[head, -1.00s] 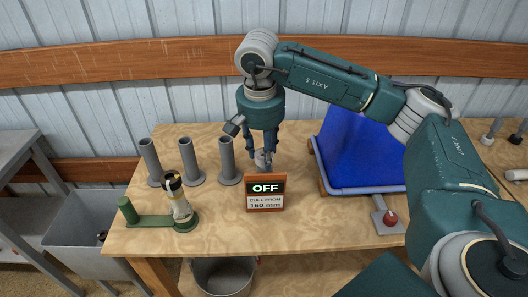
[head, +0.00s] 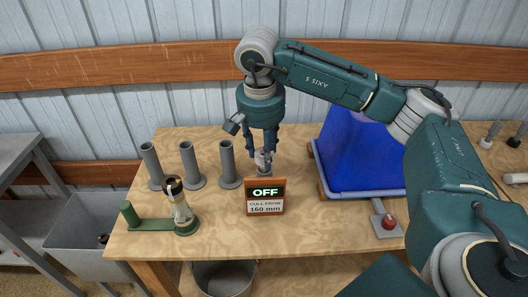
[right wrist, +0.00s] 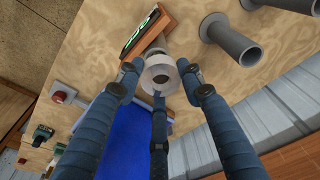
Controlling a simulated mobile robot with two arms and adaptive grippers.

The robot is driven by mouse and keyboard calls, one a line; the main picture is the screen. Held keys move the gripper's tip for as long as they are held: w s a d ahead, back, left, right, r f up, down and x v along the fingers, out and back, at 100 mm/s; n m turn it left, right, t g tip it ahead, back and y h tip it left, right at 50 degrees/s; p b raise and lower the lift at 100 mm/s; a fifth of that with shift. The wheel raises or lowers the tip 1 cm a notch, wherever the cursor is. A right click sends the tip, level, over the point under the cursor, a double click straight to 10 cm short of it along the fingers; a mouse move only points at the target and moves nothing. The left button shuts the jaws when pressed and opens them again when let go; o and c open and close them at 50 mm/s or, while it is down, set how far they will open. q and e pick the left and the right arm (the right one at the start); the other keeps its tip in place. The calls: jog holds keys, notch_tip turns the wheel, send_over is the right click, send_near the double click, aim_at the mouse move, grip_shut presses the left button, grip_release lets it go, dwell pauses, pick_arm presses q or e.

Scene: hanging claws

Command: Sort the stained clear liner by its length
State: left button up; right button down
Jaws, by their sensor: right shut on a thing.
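A clear liner (head: 180,207) with a dark top band and yellowish staining stands, slightly tilted, in the round seat of a green holder (head: 153,222) at the left front of the table. My right gripper (head: 263,155) points down just behind the small sign (head: 265,194), well to the right of the liner. It is shut on a grey-white cylinder (right wrist: 160,73) with a hole in its end, seen between the fingers in the right wrist view. The sign reads "OFF" and "CULL FROM 160 mm". My left gripper is in neither view.
Three upright grey tubes (head: 192,167) stand behind the liner. A blue bin (head: 360,150) stands right of my gripper, with a red button (head: 389,220) in front. A grey bin (head: 80,238) is left of the table and a bucket (head: 222,280) below.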

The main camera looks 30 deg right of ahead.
notch_tip(320, 180, up, 16)
jog(key=p, duration=1)
jog(key=shift+r+p, duration=0.15)
jog(key=shift+p, duration=0.2)
dwell(0.4)
